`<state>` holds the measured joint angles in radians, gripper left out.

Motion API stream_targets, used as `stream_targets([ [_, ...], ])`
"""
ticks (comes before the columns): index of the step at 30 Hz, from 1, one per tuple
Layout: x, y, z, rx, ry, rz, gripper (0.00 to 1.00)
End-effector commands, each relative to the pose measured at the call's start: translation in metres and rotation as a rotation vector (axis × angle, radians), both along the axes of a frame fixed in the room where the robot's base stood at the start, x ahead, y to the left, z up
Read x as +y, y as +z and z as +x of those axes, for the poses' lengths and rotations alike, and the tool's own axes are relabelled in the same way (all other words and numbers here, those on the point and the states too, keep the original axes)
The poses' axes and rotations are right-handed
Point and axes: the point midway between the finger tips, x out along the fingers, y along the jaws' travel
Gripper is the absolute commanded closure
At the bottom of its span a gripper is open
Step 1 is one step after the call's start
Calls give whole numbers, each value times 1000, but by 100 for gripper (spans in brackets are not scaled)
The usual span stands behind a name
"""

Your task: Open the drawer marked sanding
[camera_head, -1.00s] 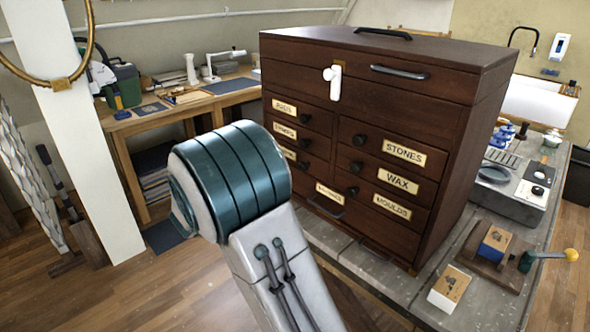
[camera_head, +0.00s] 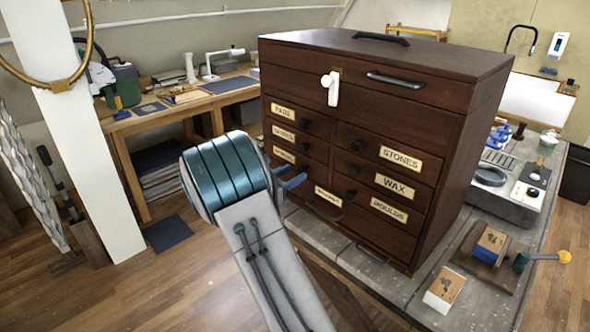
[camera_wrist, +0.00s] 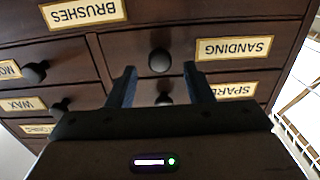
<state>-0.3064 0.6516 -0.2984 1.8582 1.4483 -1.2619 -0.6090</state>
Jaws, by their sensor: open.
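The sanding drawer's label (camera_wrist: 234,50) shows upside down in the wrist view. The drawer is shut, with a dark round knob (camera_wrist: 160,60) beside the label. My gripper (camera_wrist: 158,82) is open and empty, its two fingers pointing at the drawer front, one on each side of the knob in the picture. I cannot tell how far apart fingertips and knob are. In the head view my gripper's blue fingers (camera_head: 292,178) are close to the lower left drawers of the dark wood chest, where the third left label (camera_head: 284,155) shows small.
The spare drawer (camera_wrist: 238,90) and the brushes drawer (camera_wrist: 85,12) border the sanding drawer. Stones (camera_head: 401,158), wax and moulds drawers are at the right, all shut. A white latch (camera_head: 331,88) hangs above. Small blocks (camera_head: 444,289) lie on the grey bench (camera_head: 385,282).

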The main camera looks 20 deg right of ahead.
Motion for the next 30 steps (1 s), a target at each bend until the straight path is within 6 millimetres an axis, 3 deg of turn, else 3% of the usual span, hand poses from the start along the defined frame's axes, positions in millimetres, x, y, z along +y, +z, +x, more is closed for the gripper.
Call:
stream_targets([
  [6,-17,0,6,0,0,0,53],
  [15,-19,0,7,0,1,0,53],
  [20,-19,0,7,0,1,1,98],
  [30,-18,-1,1,1,-14,2,100],
])
